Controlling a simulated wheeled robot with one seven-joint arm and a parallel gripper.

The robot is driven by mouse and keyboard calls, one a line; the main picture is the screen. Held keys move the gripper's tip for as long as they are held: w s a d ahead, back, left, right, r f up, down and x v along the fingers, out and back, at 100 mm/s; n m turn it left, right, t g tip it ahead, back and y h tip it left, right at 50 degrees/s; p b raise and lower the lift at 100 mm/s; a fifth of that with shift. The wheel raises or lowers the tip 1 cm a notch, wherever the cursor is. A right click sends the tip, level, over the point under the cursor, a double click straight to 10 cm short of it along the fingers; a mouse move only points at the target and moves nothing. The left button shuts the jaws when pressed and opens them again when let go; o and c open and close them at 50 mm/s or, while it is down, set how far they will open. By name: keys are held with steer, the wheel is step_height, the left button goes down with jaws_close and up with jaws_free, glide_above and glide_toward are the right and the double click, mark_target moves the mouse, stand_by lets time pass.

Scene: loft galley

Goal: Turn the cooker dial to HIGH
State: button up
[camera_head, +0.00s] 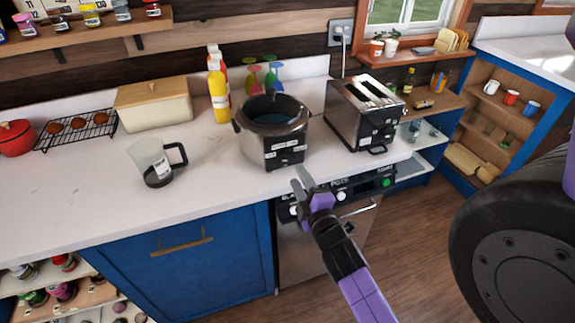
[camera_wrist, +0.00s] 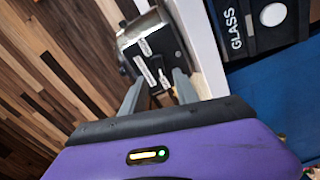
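The cooker (camera_head: 270,132) is a round, dark pot with a silver-and-black body, standing upright on the counter. White labels show on its front, too small to read. Its dial and setting cannot be made out clearly. My gripper (camera_head: 302,178) is just in front of the counter edge, below and slightly right of the cooker's front. In the wrist view, my gripper (camera_wrist: 158,92) has its two fingers apart with nothing held. A silver-and-black appliance with white labels, apparently the cooker (camera_wrist: 145,48), lies beyond the fingertips. Contact cannot be confirmed.
A toaster (camera_head: 365,112) stands right of the cooker. A jug (camera_head: 152,160) stands left, and yellow and red bottles (camera_head: 218,95) and coloured glasses (camera_head: 272,75) stand behind. Below is a dishwasher panel (camera_head: 350,188) with knobs. The counter front left (camera_head: 90,205) is clear.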

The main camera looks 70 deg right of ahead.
mark_target(289, 161)
steer(key=p+x, duration=0.2)
steer(key=x, duration=0.5)
jaws_close()
